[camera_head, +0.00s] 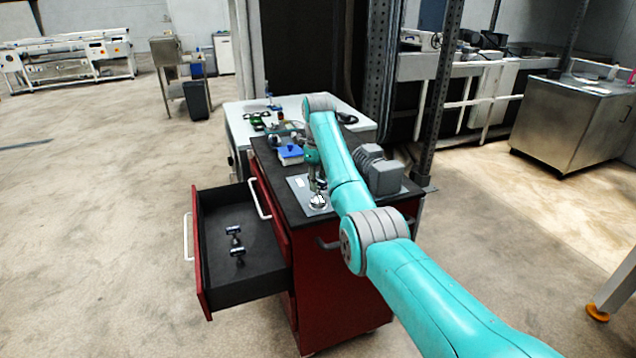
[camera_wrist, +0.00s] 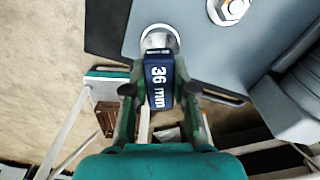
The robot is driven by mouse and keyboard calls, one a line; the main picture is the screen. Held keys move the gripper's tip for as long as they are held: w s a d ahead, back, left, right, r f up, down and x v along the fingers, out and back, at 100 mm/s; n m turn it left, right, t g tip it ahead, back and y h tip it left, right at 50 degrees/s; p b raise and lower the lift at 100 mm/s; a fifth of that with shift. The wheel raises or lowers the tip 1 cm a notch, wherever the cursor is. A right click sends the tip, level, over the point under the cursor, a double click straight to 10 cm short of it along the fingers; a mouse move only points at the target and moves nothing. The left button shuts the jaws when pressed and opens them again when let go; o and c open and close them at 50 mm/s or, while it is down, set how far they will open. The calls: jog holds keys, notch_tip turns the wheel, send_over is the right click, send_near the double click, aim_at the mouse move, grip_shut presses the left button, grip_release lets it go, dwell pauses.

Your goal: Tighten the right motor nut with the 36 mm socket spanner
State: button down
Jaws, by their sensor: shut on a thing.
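My gripper (camera_wrist: 160,95) is shut on the 36 mm socket spanner (camera_wrist: 159,84), gripping its dark blue body marked "36 mm". The spanner points down toward the grey plate. A round metal ring (camera_wrist: 160,40) shows just beyond the blue body, at the plate's edge; I cannot tell whether it is the socket or a washer, or whether the socket sits on a nut. A bare hex nut on a washer (camera_wrist: 228,11) shows at the top right of the wrist view. In the head view my gripper (camera_head: 315,170) is over the plate (camera_head: 301,190), partly hidden by my arm.
A grey motor (camera_head: 380,172) stands right of the plate on the red cabinet's dark top (camera_head: 283,176). The cabinet's drawer (camera_head: 262,284) is open at left with two dark tools (camera_head: 236,242) inside. A blue box (camera_head: 290,152) sits behind the plate. Floor at left is clear.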

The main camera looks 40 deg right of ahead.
jog(key=shift+n, duration=0.3)
jog(key=shift+r, duration=0.25)
jog(key=shift+r, duration=1.2)
